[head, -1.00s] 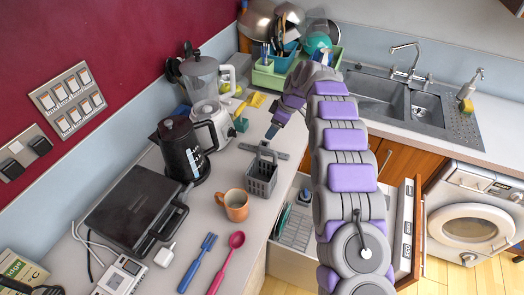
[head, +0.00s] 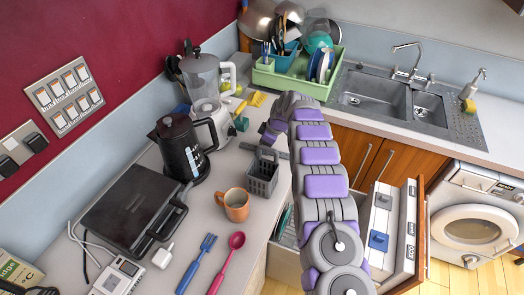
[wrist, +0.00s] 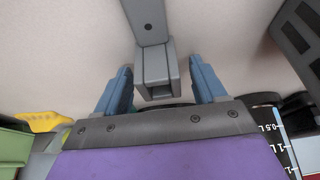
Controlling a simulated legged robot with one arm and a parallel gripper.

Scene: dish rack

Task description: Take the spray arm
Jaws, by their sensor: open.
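The grey spray arm (head: 247,146) lies on the counter behind the cutlery basket. My gripper (head: 267,138) is low over it and hides part of it in the head view. In the wrist view my open gripper (wrist: 161,90) has its two blue fingers on either side of the spray arm's thick square grey hub (wrist: 154,72). A gap shows between the hub and each finger, so it is not gripped. The spray arm's flat bar runs up out of the wrist view.
The grey cutlery basket (head: 263,177) stands close in front of the spray arm. The black kettle (head: 182,150) and blender (head: 208,98) are to the left. The green dish rack (head: 300,80) is behind. An open drawer (head: 285,259) lies below right.

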